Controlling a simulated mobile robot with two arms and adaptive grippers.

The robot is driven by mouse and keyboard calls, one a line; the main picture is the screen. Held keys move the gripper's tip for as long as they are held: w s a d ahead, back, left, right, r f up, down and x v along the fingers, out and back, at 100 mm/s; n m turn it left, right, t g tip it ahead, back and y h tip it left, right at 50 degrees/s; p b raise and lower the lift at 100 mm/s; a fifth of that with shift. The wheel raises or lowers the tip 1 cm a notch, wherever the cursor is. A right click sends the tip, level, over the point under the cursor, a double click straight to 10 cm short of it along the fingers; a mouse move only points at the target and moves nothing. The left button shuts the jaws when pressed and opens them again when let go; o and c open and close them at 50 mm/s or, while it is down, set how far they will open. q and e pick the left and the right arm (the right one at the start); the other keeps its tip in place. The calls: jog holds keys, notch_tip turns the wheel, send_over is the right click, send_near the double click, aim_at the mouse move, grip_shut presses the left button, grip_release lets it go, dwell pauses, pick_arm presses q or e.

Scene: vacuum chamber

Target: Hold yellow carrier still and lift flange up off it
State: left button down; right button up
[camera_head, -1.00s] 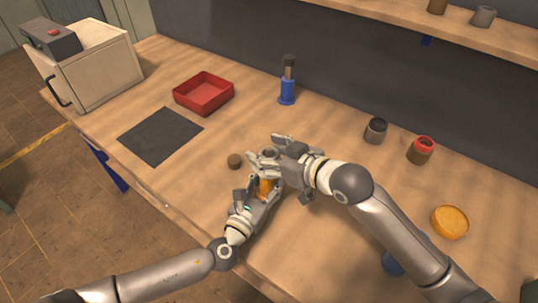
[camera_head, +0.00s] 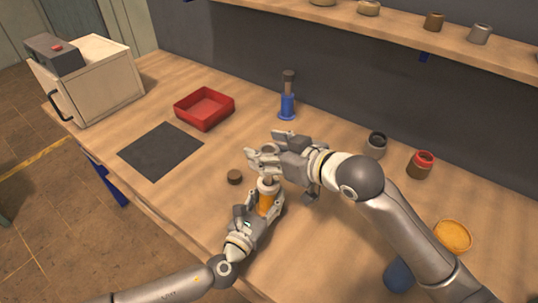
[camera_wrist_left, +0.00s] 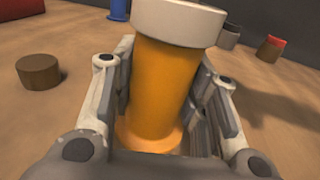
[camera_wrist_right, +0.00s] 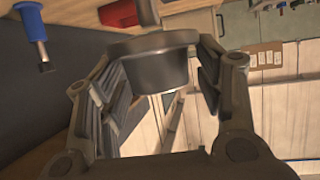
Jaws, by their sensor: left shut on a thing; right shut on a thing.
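The yellow carrier (camera_head: 266,202), an orange-yellow cylinder with a white collar on top, stands between the fingers of my left gripper (camera_head: 263,208). In the left wrist view the carrier (camera_wrist_left: 160,82) looks slightly tilted, and the gripper (camera_wrist_left: 165,100) is shut around it. My right gripper (camera_head: 264,160) is above the carrier. In the right wrist view my right gripper (camera_wrist_right: 150,80) is shut on the grey flange (camera_wrist_right: 158,70), a round cup with a wide rim. In the head view the fingers mostly hide the flange; I cannot tell exactly how far it is from the collar.
A small brown disc (camera_head: 234,177) lies left of the carrier. A red tray (camera_head: 204,108), a dark mat (camera_head: 161,150) and a blue stand (camera_head: 287,103) are farther back. Jars (camera_head: 421,165) and a yellow round piece (camera_head: 453,236) lie to the right.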

dwell(0.3)
pick_arm(q)
jog(key=c, duration=0.8)
grip_release()
jog(key=shift+o, duration=0.2)
jog(key=v, duration=1.2)
